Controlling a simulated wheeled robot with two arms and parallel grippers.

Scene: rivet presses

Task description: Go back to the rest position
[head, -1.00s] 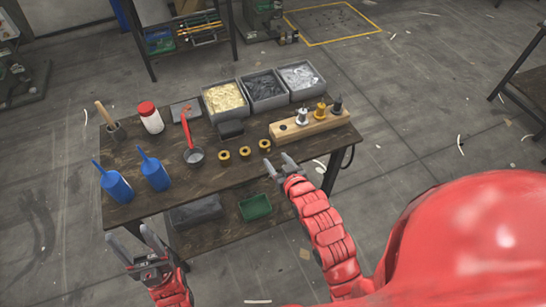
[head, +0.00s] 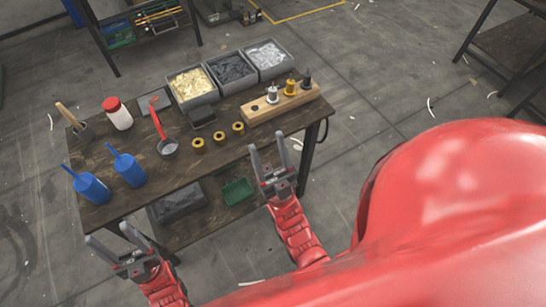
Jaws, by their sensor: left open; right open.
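My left gripper (head: 121,246) is open and empty, in front of the near left corner of the workbench (head: 130,195). My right gripper (head: 268,160) is open and empty, with its fingers pointing up, at the bench's near right side. Neither gripper appears to hold or touch any item on the bench. My red arms show below both grippers.
A green bin (head: 237,191) is on the lower shelf. Open floor (head: 380,80) lies right.

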